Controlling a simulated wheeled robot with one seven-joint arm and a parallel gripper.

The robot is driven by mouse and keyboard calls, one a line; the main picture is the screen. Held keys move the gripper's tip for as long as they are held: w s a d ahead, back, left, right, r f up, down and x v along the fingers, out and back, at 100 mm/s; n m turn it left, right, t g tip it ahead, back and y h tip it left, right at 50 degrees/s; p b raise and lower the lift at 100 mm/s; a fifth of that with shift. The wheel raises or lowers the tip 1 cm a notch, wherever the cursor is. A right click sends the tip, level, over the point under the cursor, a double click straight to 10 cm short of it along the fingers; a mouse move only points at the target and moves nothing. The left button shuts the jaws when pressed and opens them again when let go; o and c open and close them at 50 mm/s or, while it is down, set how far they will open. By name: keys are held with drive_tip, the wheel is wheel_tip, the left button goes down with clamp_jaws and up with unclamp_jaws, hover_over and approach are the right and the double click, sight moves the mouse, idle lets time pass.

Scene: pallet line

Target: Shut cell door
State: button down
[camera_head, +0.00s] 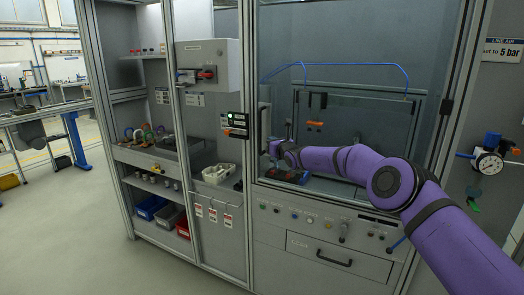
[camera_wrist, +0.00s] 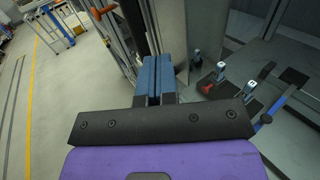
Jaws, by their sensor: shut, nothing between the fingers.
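The cell (camera_head: 345,50) is a grey cabinet with a clear-fronted upper bay in a metal frame. A dark upright handle (camera_head: 264,122) stands at the bay's left edge. I cannot tell how far the door is open. My purple arm reaches in from the right, across the bay. My gripper (camera_head: 272,149) is at the bay's left side, close to the right of the handle's lower end. In the wrist view, its blue fingers (camera_wrist: 153,78) are together with nothing between them, pointing at a metal upright (camera_wrist: 152,30). Whether they touch it is unclear.
Small fixtures (camera_wrist: 243,85) stand inside the bay, with a blue hose (camera_head: 335,65) above. A control row (camera_head: 310,217) and drawer (camera_head: 338,257) lie below. Open shelves (camera_head: 155,160) stand left, and a pressure gauge (camera_head: 488,163) right. The floor (camera_head: 70,235) at left is clear.

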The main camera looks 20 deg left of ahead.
drive_tip(key=s, duration=0.8)
drive_tip(key=shift+s+a, duration=0.15)
drive_tip(key=shift+a, duration=0.3)
drive_tip(key=s+d+r+n+g+y, duration=0.15)
drive_tip(key=s+d+r+n, duration=0.3)
drive_tip(key=r, duration=0.45)
drive_tip(key=s+d+r+n+g+y, duration=0.1)
drive_tip(key=s+d+r+n+g, duration=0.2)
drive_tip(key=r+n, duration=0.45)
drive_tip(key=s+d+r+n+g+h, duration=0.25)
drive_tip(key=s+d+r+n, duration=0.55)
drive_tip(key=s+d, duration=0.5)
drive_tip(key=s+d+f+n+h, duration=0.2)
drive_tip(key=s+d+f+h, duration=0.1)
drive_tip(key=s+d, duration=0.8)
drive_tip(key=s+d+f+n+h, duration=0.2)
drive_tip(key=s+d+h, duration=0.3)
drive_tip(key=s+d, duration=0.7)
drive_tip(key=s+d+f+n+h, duration=0.2)
drive_tip(key=s+d+h, duration=0.3)
drive_tip(key=s+d, duration=0.7)
drive_tip(key=d+f, duration=0.1)
drive_tip(key=d, duration=0.3)
drive_tip(key=shift+d+f+n, duration=0.3)
drive_tip(key=shift+d, duration=0.1)
